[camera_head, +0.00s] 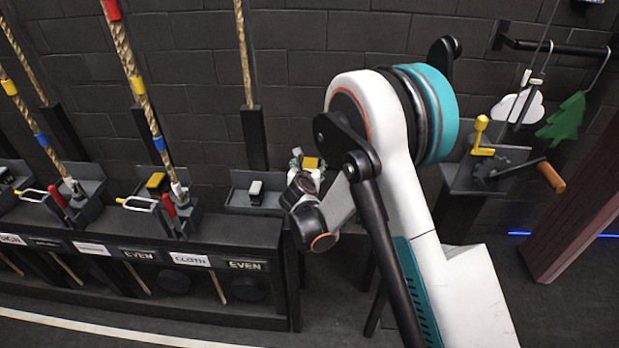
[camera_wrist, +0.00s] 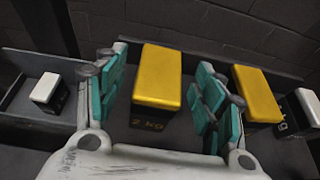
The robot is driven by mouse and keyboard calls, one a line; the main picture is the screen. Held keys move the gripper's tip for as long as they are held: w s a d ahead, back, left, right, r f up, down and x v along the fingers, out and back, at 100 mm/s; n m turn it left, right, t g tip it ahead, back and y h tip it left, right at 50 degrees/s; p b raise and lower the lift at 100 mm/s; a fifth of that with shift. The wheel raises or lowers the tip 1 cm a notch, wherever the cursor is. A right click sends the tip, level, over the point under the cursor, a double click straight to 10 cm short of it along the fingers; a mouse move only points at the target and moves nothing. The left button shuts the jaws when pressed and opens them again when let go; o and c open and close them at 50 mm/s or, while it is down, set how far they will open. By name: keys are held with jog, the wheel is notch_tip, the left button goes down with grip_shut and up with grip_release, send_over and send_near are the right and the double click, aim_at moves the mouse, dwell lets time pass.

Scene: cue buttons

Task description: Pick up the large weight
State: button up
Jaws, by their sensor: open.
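A black block with a yellow top, marked "2 kg" (camera_wrist: 157,85), stands between the two teal-padded fingers of my gripper (camera_wrist: 160,75) in the wrist view. The fingers are open, one on each side of it, with visible gaps. In the head view my gripper (camera_head: 305,166) is over the right part of the shelf, with a yellow-topped block (camera_head: 311,162) partly hidden behind it. A second yellow-topped block (camera_wrist: 257,95) stands right of the fingers in the wrist view.
A smaller white-topped block (camera_wrist: 46,88) stands left in the wrist view; another (camera_wrist: 308,105) is cut off at the right edge. The head view shows a white-topped block (camera_head: 255,190), ropes with coloured bands (camera_head: 130,65) and a crank stand (camera_head: 490,170) at right.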

grip_shut()
jog(key=shift+r, duration=0.1)
jog(key=shift+r, duration=0.1)
